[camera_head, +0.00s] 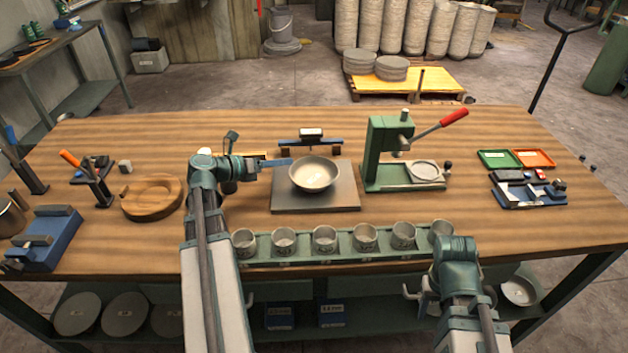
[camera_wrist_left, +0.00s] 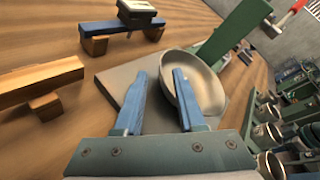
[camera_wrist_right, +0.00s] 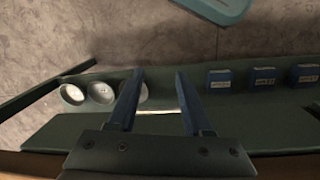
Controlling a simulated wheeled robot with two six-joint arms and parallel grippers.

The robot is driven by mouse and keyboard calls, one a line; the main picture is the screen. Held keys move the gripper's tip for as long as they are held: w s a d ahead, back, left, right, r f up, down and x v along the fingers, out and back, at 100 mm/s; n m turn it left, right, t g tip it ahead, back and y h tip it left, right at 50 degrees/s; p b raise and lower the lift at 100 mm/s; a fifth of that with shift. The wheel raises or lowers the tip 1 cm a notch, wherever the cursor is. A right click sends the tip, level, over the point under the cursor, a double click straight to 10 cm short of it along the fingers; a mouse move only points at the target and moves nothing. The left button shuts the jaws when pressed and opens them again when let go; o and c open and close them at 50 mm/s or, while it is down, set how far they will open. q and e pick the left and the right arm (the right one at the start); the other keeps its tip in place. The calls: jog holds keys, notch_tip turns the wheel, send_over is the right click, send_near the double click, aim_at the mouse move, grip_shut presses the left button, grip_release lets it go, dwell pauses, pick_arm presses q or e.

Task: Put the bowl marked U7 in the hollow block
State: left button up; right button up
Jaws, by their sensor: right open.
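A grey metal bowl (camera_head: 314,180) sits on a flat grey plate (camera_head: 290,206) at the middle of the table; no U7 mark is legible on it. The round wooden hollow block (camera_head: 152,198) stands to the left, its hollow empty. My left gripper (camera_head: 284,162) is at the bowl's left side. In the left wrist view, its blue fingers (camera_wrist_left: 160,75) are apart, one over the bowl's (camera_wrist_left: 208,85) near rim and the other outside it; contact cannot be told. My right gripper (camera_wrist_right: 159,75) is open and empty, pointing down past the table's front edge.
A green rack (camera_head: 345,247) with several metal cups runs along the front edge. A green press (camera_head: 390,150) with a red lever stands right of the plate. A small blue-topped stand (camera_head: 310,141) is behind the bowl. A blue vise (camera_head: 45,240) sits at front left.

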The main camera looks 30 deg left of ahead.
aim_at(314, 177)
pick_arm(q)
jog(key=b+x, duration=0.1)
jog(key=x, duration=0.3)
jog(key=shift+d+f+b, duration=0.25)
jog(key=shift+b, duration=0.1)
jog(key=shift+w+d+f, duration=0.1)
jog(key=shift+w+d, duration=0.1)
jog(key=shift+w, duration=0.15)
jog(key=shift+c, duration=0.3)
grip_shut()
dwell(0.5)
